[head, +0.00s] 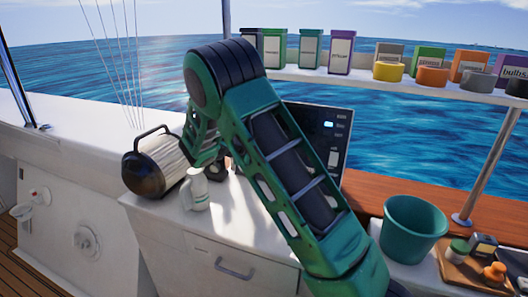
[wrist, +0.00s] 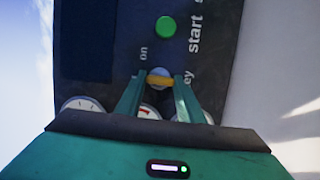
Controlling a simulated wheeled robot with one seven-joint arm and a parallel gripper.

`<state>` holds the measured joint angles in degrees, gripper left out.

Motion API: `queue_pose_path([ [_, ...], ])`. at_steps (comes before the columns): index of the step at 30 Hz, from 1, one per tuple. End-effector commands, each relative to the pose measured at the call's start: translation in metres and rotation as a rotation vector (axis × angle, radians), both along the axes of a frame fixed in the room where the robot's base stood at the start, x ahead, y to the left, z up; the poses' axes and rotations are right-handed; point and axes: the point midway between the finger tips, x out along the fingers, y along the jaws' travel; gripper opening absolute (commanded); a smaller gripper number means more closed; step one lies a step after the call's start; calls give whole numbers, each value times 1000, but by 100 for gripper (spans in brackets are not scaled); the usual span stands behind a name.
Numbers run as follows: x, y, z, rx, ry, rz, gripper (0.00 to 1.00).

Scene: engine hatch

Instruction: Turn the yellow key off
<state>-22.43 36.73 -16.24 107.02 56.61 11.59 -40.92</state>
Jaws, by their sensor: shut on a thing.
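The yellow key (wrist: 160,80) sits on a round grey switch on the dark control panel (wrist: 100,95), seen in the wrist view. Its bar lies crosswise in that picture, with "on" printed at its upper left and part of the word "key" at its right. My gripper (wrist: 161,82) is shut on the key, one teal finger at each side. A round green button (wrist: 166,27) marked "start" is above the key. In the head view my arm hides the key and my fingertips; part of a dark panel (head: 328,135) shows behind the arm.
White gauges are partly hidden behind my fingers in the wrist view. In the head view, a black-capped cylinder (head: 155,168) with a handle and a white bottle (head: 197,192) stand left of my arm. A teal bucket (head: 413,230) and a wooden tray (head: 465,272) are at right.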

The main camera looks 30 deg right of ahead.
Motion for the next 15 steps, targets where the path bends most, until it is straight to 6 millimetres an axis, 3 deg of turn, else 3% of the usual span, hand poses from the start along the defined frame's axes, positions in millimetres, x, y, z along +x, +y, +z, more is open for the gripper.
queue_pose_path([
  [15, 1, 4, -3, -17, 31, 24, 12],
])
